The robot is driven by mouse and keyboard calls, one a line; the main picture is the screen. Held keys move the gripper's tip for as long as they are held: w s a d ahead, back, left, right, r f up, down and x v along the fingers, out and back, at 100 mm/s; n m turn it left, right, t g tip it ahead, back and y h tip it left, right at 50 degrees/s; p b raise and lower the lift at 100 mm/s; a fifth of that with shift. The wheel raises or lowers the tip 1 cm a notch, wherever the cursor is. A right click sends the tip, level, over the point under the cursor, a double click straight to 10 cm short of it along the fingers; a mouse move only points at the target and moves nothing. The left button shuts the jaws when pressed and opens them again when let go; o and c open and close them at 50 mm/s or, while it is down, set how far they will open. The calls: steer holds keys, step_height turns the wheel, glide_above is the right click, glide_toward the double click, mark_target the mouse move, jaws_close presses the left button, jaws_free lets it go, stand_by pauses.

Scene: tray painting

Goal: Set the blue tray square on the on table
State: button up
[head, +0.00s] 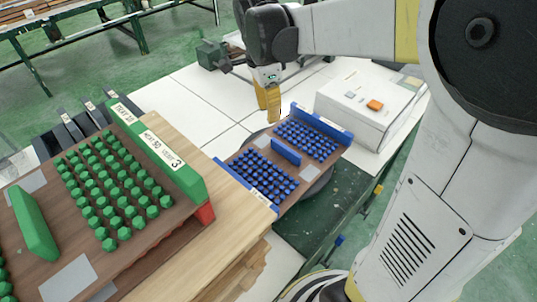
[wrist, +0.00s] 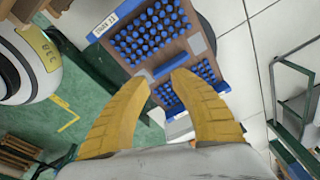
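The blue tray (head: 322,124) has a wooden base, blue end walls, a blue middle handle (head: 286,152) and rows of blue pegs. It rests at a slant on a dark round plate (head: 322,183), mostly hidden beneath it, at the edge of the white table (head: 200,97). My gripper (head: 270,117) hangs above the tray's far side, apart from it. In the wrist view my gripper (wrist: 164,80) shows two yellow fingers spread with nothing between them. The tray (wrist: 119,19) lies beyond the fingertips there, its handle (wrist: 170,67) near them in the picture.
A green-pegged tray (head: 160,150) stands on a wooden surface at the left, close to the blue tray. A white box with an orange button (head: 374,105) stands right of the blue tray. A dark green bench frame (head: 335,215) is in front.

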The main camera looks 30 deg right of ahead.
steer(key=s+a+n+t, duration=0.3)
steer(key=s+n, duration=0.4)
steer(key=n, duration=0.2)
steer(key=s+a+n+t+y, duration=0.1)
steer(key=s+a+n+t, duration=0.2)
steer(key=s+n, duration=0.4)
steer(key=a+n, duration=0.1)
steer(key=n, duration=0.1)
steer(key=shift+s+a+n+t+y, duration=0.2)
steer(key=shift+a+n+t+y, duration=0.05)
steer(key=shift+n+t+y, duration=0.05)
steer(key=shift+f+b, duration=0.6)
steer(key=shift+f, duration=0.05)
